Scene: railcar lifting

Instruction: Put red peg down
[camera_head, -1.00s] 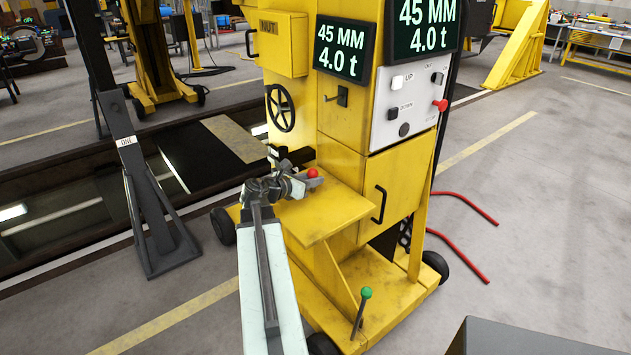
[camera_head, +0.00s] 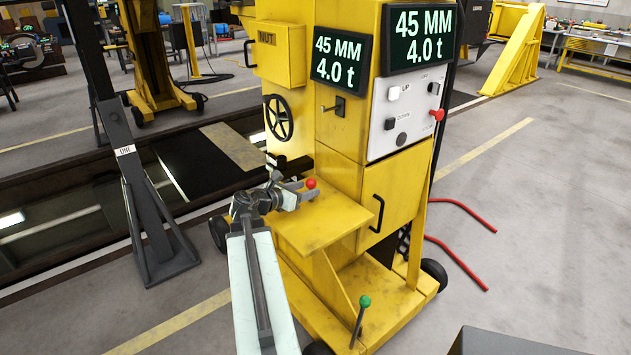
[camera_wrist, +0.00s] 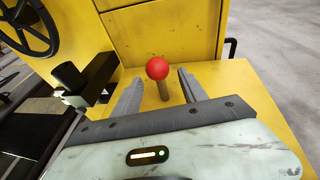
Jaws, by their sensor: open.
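The red peg (camera_wrist: 158,69) has a round red head on a short brownish shaft. In the wrist view it stands roughly upright at the yellow shelf (camera_wrist: 240,82), between the two fingers of my open gripper (camera_wrist: 158,88). A gap shows on each side of the peg, so the fingers do not touch it there. In the head view the red head (camera_head: 311,183) shows at the tips of my gripper (camera_head: 300,190), over the shelf (camera_head: 335,213). Whether the shaft's lower end sits in a hole cannot be told.
The yellow machine body (camera_head: 340,135) rises right behind the shelf. A handwheel (camera_head: 278,117) is on its left. A green-knobbed lever (camera_head: 361,318) stands below the shelf. A grey stand (camera_head: 140,190) is at the left. The shelf's front right is clear.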

